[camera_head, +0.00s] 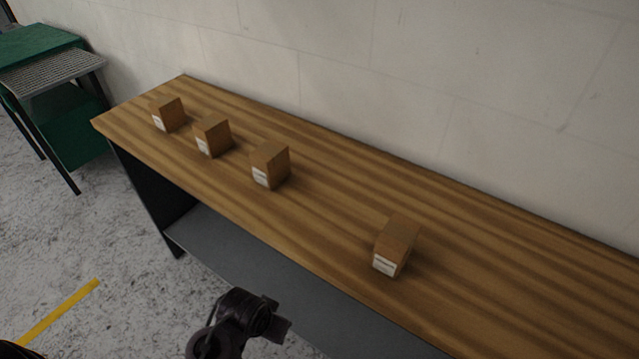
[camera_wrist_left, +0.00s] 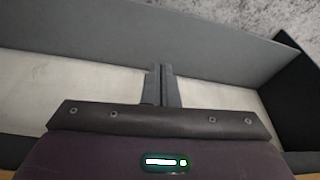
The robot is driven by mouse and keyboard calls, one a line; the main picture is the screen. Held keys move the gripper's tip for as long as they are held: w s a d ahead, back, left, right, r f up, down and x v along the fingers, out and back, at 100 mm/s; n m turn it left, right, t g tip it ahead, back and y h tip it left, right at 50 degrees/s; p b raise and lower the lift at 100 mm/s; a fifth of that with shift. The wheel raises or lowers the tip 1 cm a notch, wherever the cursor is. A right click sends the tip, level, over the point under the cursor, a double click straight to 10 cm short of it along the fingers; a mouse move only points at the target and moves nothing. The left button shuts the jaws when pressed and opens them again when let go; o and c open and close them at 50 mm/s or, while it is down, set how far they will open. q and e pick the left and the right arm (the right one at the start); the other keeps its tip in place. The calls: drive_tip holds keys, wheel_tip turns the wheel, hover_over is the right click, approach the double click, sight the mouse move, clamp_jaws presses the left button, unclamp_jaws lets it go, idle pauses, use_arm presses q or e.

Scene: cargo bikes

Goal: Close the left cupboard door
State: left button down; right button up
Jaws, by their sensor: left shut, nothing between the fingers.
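No cupboard door can be clearly made out in either view. In the head view a long bench has a striped wooden top (camera_head: 320,235) and a plain grey panel (camera_head: 262,268) below it; I cannot tell whether this panel is a door or a shelf. In the left wrist view my left gripper (camera_wrist_left: 162,70) is shut and empty, its two fingers side by side. They point at a grey panel (camera_wrist_left: 80,35), and I cannot tell whether they touch it. A dark part of my arm shows at the bottom of the head view. My right gripper is in neither view.
Several small brown boxes, such as the nearest (camera_head: 397,245), stand on the bench top. A black side panel (camera_head: 150,190) closes the bench's left end. A green unit (camera_head: 75,130) stands at the far left. Speckled floor (camera_head: 80,230) with a yellow line (camera_head: 60,310) is open on the left.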

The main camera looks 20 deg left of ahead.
use_arm(q)
drive_tip(key=w+d+r+m+t+h, duration=0.35)
drive_tip(key=w+d+r+m, duration=0.35)
drive_tip(key=r, duration=0.9)
drive_tip(key=w+d+r+m+t+h, duration=0.35)
drive_tip(key=w+r, duration=0.55)
drive_tip(key=r, duration=0.8)
drive_tip(key=w+d+r+m+t+h, duration=0.35)
drive_tip(key=w+d+r+m, duration=0.3)
drive_tip(key=r, duration=0.95)
drive_tip(key=w+a+r+m, duration=0.1)
drive_tip(key=a+r+m, duration=0.25)
drive_tip(key=r, duration=0.45)
drive_tip(key=a+r+m, duration=0.3)
drive_tip(key=a+r, duration=0.1)
drive_tip(key=r, duration=0.4)
drive_tip(key=s+a+r, duration=0.6)
drive_tip(key=a+r, duration=0.5)
drive_tip(key=r, duration=0.2)
drive_tip(key=p+x, duration=0.5)
drive_tip(key=x, duration=0.4)
drive_tip(key=shift+w+d+h, duration=0.2)
drive_tip(key=shift+w+h, duration=0.05)
drive_tip(key=shift+h, duration=0.1)
